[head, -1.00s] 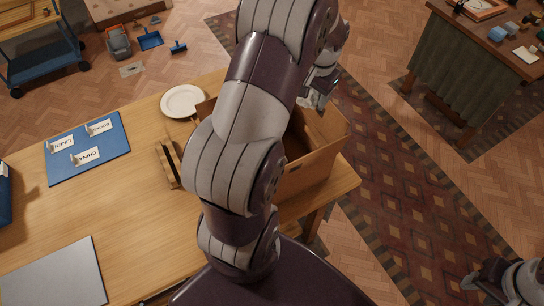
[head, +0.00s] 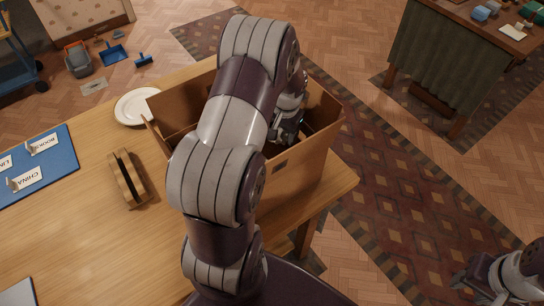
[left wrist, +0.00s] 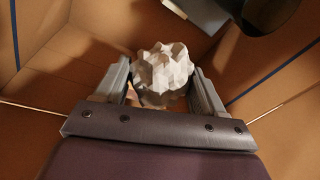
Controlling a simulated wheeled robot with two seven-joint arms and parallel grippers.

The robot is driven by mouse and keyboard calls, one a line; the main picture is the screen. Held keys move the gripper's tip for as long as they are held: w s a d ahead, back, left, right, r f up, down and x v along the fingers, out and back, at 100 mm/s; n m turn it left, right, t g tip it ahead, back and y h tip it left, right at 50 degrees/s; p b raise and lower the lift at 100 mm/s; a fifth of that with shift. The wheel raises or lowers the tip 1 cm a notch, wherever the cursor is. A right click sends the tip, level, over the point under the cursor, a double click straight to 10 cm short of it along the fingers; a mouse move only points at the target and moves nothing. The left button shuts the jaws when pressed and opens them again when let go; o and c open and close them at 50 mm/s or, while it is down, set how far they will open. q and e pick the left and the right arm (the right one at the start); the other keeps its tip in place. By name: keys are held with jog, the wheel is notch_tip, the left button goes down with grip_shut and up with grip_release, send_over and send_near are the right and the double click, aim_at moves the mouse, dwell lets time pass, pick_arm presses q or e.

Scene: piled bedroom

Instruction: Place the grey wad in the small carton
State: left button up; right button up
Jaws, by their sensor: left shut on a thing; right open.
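The grey wad (left wrist: 162,72) is a crumpled, faceted lump between the fingers of my left gripper in the left wrist view. My left gripper (head: 284,136) is shut on it and reaches down inside the open carton in the head view. The brown carton (head: 298,172) stands at the table's right end with its top open. Its inner walls (left wrist: 60,60) surround the wad in the left wrist view. I cannot tell whether the wad touches the bottom. My arm hides part of the carton in the head view. My right gripper (head: 462,282) is open and empty at the lower right, away from the table.
A white plate (head: 137,106) lies behind the carton's left side. A wooden brush-like object (head: 128,178) and a blue board (head: 45,165) with labels lie further left. Dark and grey things (left wrist: 268,12) show inside the carton. A curtained desk (head: 450,65) stands at the upper right.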

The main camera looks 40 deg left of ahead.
pick_arm(q)
send_near(280, 151)
jog(key=f, duration=0.1)
jog(key=s+f, duration=0.1)
jog(key=f, duration=0.3)
jog(key=shift+s+d+f, duration=0.1)
jog(key=shift+s+f, duration=0.05)
jog(key=shift+s, duration=0.15)
jog(key=shift+f, duration=0.4)
jog(key=o, duration=1)
jog(key=shift+r, duration=0.15)
jog(key=shift+w, duration=0.1)
jog(key=r, duration=0.4)
jog(key=d+r, duration=0.1)
jog(key=r, duration=0.3)
jog(key=s+r, duration=0.1)
jog(key=r, duration=0.3)
jog(key=shift+d+b, duration=0.3)
jog(key=shift+d, duration=0.05)
